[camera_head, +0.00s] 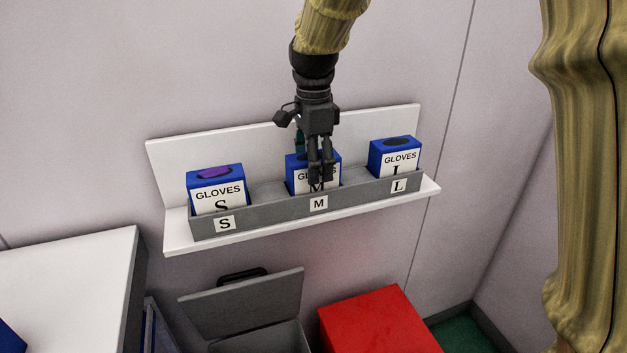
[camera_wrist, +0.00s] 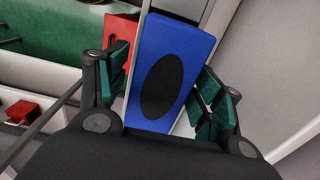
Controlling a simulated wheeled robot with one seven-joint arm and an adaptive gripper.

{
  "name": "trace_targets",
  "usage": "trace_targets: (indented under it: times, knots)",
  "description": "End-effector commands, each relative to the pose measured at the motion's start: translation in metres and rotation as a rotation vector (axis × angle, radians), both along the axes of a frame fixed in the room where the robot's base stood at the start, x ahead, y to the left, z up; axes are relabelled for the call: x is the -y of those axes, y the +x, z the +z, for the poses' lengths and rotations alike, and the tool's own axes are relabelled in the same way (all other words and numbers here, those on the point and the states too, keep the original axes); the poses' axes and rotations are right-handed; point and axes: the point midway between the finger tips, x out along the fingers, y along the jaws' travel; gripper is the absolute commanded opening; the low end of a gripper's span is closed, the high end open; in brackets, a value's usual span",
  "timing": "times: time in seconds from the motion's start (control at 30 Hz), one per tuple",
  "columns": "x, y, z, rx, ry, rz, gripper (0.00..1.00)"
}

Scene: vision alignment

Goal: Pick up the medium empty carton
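The medium carton (camera_head: 298,176) is a blue box with a white GLOVES label, upright in the middle of the grey holder (camera_head: 262,214), behind the M tag. My gripper (camera_head: 320,178) points down at it and hides part of its front. In the wrist view, the carton's blue top (camera_wrist: 190,50) has a dark oval opening with no glove visible. The green-padded fingers of my gripper (camera_wrist: 170,98) are spread, one on each side of the carton. A gap shows on the left; contact on the right is unclear.
The S carton (camera_head: 215,188), with purple in its opening, stands left; the L carton (camera_head: 394,158), with a dark opening, stands right. The holder sits on a white wall shelf (camera_head: 180,237). Below are a grey open-lidded bin (camera_head: 245,305) and a red box (camera_head: 378,322). A white counter (camera_head: 70,275) is lower left.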

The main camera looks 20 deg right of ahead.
Motion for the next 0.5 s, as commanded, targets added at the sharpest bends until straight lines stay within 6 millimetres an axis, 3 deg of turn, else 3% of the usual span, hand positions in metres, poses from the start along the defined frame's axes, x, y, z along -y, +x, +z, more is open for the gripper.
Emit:
trace_targets:
  times: [0.03, 0.17, 0.5]
  knots:
    - [0.0000, 0.0000, 0.0001, 0.000, 0.000, 0.000, 0.51]
    - [0.0000, 0.0000, 0.0002, 0.000, 0.000, 0.000, 0.30]
    - [0.0000, 0.0001, 0.0016, 0.000, 0.000, 0.000, 0.29]
